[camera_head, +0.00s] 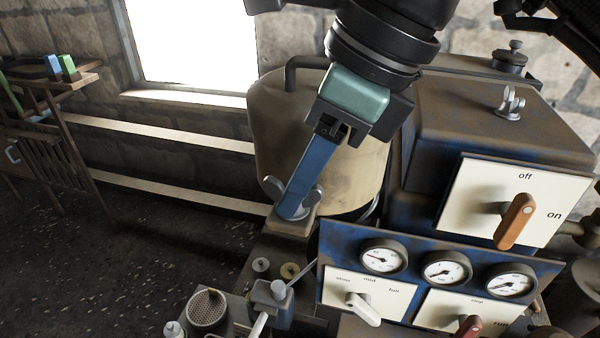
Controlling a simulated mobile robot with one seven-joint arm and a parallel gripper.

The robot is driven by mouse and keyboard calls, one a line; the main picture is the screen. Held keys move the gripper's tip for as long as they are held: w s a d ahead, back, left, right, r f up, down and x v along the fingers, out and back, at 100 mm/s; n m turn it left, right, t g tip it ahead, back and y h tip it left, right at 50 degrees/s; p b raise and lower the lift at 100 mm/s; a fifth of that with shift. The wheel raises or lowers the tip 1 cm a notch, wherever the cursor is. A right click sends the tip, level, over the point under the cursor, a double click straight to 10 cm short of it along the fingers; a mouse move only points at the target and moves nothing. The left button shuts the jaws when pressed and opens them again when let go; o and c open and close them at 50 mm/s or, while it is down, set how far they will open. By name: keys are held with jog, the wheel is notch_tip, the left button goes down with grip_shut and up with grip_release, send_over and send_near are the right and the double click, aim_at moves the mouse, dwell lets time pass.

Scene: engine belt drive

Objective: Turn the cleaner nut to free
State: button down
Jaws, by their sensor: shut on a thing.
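A grey metal wing nut (273,188), which I take to be the cleaner nut, sits on a small tan block beside the large tan drum. One rounded wing shows on each side of my gripper (291,208). My gripper reaches down from the top of the view, with long blue fingers below a teal block and a black bracket. Its tips are shut on the middle of the wing nut, low over the block. The fingers hide the nut's centre and the stud under it.
The tan drum (300,115) stands close behind my fingers. To the right are a blue gauge panel (335,245), an off/on switch plate (470,195) and a box with another wing nut (510,103). A lever (278,290) stands in front. Open floor lies left.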

jog(key=c, duration=0.7)
grip_release()
jog(key=shift+o, duration=0.2)
jog(key=shift+m, duration=0.3)
